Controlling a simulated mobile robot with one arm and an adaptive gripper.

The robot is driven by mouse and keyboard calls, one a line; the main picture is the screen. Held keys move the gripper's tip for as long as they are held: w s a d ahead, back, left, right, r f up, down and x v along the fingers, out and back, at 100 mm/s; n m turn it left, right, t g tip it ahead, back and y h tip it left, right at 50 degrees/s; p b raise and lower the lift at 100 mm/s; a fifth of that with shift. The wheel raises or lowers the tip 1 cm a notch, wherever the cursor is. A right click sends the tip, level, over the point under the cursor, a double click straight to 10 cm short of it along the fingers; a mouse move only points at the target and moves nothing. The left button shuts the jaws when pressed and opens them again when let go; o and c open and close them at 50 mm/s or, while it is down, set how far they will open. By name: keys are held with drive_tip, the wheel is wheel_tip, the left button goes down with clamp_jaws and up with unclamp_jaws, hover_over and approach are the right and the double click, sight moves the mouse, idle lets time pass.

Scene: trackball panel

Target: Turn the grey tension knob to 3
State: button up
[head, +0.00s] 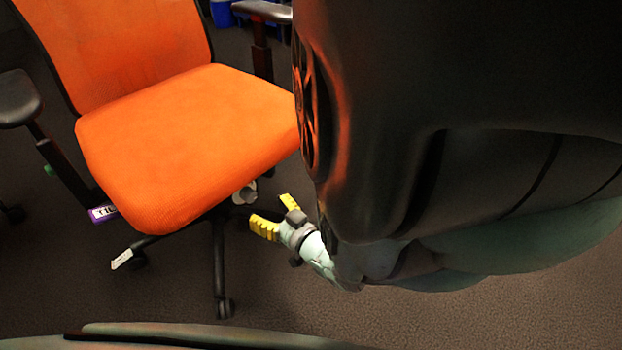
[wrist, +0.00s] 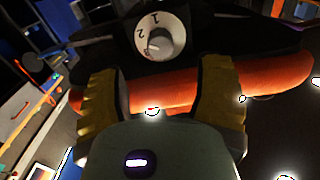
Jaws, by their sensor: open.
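The grey tension knob (head: 245,192) shows in the head view under the right side of the orange chair seat. In the wrist view the knob (wrist: 160,42) sits on a pale dial with the numerals 1 and 2 legible. A small reddish mark lies at the knob's lower left, too small to read surely. My gripper (head: 272,214) has yellow fingers, open and empty, just right of and below the knob in the head view. In the wrist view my gripper (wrist: 160,76) has its fingers spread wide, with the knob ahead, between and beyond them, apparently untouched.
The orange seat (head: 190,140) overhangs the knob. The chair's left armrest (head: 18,100), a purple-edged tag (head: 103,213) and a pale lever tag (head: 122,259) are to the left. A chair leg (head: 219,265) stands below. Carpet (head: 480,310) is clear at lower right.

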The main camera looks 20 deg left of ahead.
sight(252, 198)
drive_tip(key=b+x, duration=0.2)
drive_tip(key=x, duration=0.5)
drive_tip(key=shift+a+b, duration=0.25)
drive_tip(key=shift+b, duration=0.1)
drive_tip(key=shift+o, duration=0.3)
clamp_jaws()
